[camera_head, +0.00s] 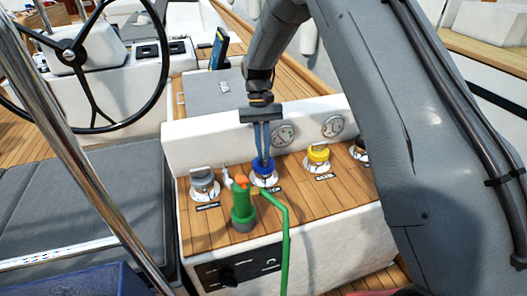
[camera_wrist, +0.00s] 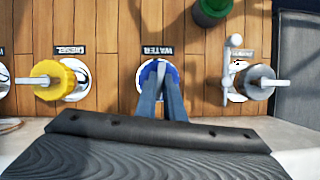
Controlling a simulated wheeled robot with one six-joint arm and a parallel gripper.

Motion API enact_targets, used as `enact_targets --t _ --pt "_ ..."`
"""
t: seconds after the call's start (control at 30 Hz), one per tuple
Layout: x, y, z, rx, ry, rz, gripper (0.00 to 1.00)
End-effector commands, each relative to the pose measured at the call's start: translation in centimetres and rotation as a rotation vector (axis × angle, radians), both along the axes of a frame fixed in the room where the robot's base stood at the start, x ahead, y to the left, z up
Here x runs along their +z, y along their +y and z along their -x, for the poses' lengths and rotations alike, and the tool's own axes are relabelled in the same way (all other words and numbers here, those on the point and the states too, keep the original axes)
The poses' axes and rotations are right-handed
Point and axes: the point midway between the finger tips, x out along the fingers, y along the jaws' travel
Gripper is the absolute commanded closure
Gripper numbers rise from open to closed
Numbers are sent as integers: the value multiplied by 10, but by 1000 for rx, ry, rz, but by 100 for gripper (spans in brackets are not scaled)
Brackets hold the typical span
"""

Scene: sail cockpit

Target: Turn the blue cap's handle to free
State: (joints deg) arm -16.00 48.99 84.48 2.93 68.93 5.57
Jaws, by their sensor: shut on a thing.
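The blue cap (camera_head: 263,166) sits in a round metal deck plate on the wooden deck panel. It also shows in the wrist view (camera_wrist: 145,76), beside a label that reads WATER. Its light handle (camera_wrist: 161,70) shows between the fingertips. My gripper (camera_head: 263,158) reaches down from above, and its two blue-grey fingers are closed together on the handle. In the wrist view my gripper (camera_wrist: 161,80) covers the near part of the cap. The exact angle of the handle is hard to tell.
A yellow cap (camera_head: 318,153) stands to the right and a grey cap (camera_head: 203,183) to the left. A green hose nozzle (camera_head: 242,207) with its green hose (camera_head: 284,235) stands in front of the blue cap. A white upright wall (camera_head: 220,145) rises behind. A steering wheel (camera_head: 75,50) is at upper left.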

Motion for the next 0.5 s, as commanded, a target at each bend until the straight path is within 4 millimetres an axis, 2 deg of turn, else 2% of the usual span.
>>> enact_targets --t 0.2,0.5 --pt "0 1 0 94 0 0 100" --pt "0 1 0 141 -1 0 100"
